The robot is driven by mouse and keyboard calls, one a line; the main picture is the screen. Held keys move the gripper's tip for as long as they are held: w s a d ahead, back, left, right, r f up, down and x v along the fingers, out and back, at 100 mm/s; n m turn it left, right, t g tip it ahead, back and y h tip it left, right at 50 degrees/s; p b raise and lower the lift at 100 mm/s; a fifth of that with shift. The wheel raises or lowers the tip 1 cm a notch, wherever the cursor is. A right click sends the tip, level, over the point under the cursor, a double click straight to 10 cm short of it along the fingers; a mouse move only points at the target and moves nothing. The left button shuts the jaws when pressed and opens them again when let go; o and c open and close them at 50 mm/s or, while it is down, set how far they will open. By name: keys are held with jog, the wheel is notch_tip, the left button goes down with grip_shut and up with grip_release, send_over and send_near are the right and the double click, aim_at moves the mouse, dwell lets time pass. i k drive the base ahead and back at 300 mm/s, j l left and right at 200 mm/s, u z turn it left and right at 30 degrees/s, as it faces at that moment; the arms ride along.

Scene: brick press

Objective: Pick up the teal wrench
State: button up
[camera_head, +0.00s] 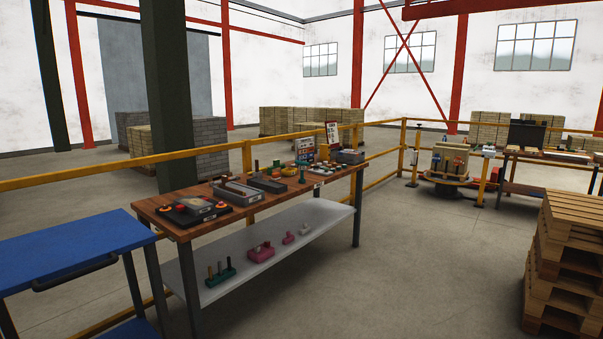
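I cannot make out a teal wrench; items on the workbench are too small to tell apart. The wooden-topped workbench (165,224) stands left of centre with trays and tools on it. A green item (303,174) stands near its far right part, and its exact shape is unclear. On the grey lower shelf (250,288), a dark teal block (221,277) holds several upright handled pieces. My gripper is not in view.
A blue cart (65,243) with a dark handle stands at the left, close to the workbench. Stacked wooden pallets (575,262) stand at the right. A yellow railing (90,176) runs behind the workbench. The concrete floor (430,270) between workbench and pallets is clear.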

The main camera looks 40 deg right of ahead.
aim_at(302, 167)
jog(key=i+l, duration=0.75)
jog(key=i, duration=0.15)
jog(key=i+l, duration=0.75)
jog(key=i, duration=0.15)
